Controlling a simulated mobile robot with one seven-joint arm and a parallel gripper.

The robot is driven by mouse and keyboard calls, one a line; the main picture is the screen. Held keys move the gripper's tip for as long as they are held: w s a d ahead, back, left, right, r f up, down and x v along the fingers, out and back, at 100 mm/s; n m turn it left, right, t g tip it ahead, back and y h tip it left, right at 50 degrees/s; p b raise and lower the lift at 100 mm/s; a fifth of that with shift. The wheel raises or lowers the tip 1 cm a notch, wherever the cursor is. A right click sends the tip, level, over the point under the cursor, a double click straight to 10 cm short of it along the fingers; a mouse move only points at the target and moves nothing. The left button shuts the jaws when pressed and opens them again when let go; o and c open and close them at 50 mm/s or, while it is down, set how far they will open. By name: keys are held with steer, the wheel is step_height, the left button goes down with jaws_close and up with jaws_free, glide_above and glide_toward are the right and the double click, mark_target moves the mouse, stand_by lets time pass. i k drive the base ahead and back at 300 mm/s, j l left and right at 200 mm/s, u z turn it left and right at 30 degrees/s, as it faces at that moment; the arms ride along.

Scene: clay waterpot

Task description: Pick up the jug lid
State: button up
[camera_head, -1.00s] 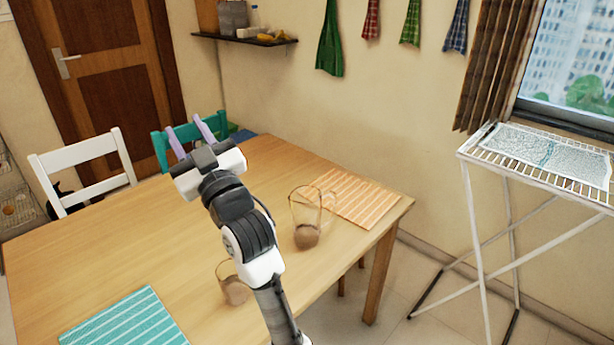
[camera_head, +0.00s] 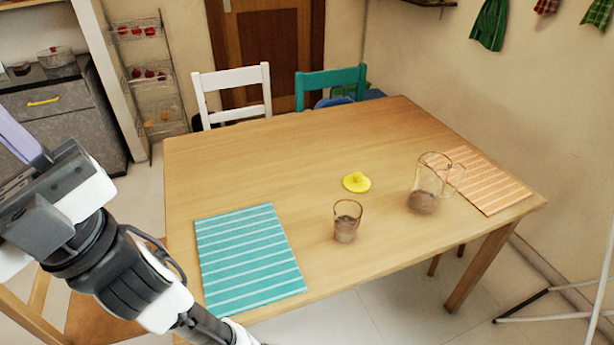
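The yellow jug lid (camera_head: 356,183), with a small knob on top, lies flat on the wooden table near its middle. The clear jug (camera_head: 430,175) with brownish contents stands to its right. A clear glass (camera_head: 346,222), also with something brown in it, stands in front of the lid. My gripper (camera_head: 20,137) is at the left picture edge, far from the lid. One purple finger shows; the other is outside the picture. The fingers stand apart in the earlier frame, and nothing is seen held.
The wooden table (camera_head: 285,150) is mostly bare around the lid. A teal striped mat (camera_head: 247,258) lies front left, an orange striped mat (camera_head: 492,180) at the right. White (camera_head: 232,95) and teal (camera_head: 331,80) chairs stand behind; a wooden chair (camera_head: 95,325) is under my arm.

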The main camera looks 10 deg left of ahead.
mark_target(355, 183)
steer(key=i+l+u, duration=0.1)
steer(key=l+u, duration=1.05)
steer(key=l, duration=0.7)
steer(key=i+l, duration=0.75)
steer(key=i, duration=0.1)
